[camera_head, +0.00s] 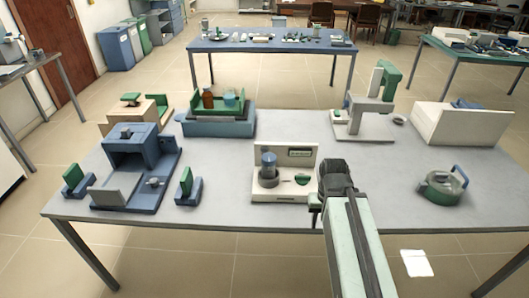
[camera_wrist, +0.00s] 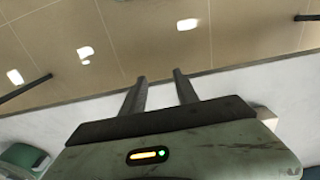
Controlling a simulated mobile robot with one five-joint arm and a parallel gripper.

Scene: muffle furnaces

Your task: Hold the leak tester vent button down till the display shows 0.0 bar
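The likely leak tester (camera_head: 267,190) is a cream unit on the near table, with an upright back panel, a blue-grey jar and a green knob or button (camera_head: 302,179). Its display (camera_head: 300,153) is a small dark strip, too small to read. My gripper (camera_head: 337,175) is just right of the unit in the head view, apart from the green part as far as I can tell. In the wrist view my gripper (camera_wrist: 160,75) has two dark fingers apart with nothing between them. The button and display cannot be made out there.
A green round pot with a blue handle (camera_head: 442,186) stands to the right. A blue furnace-like unit (camera_head: 134,160) stands left, and a stand with a green head (camera_head: 372,110) behind. Bare tabletop (camera_head: 225,165) lies left of the tester.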

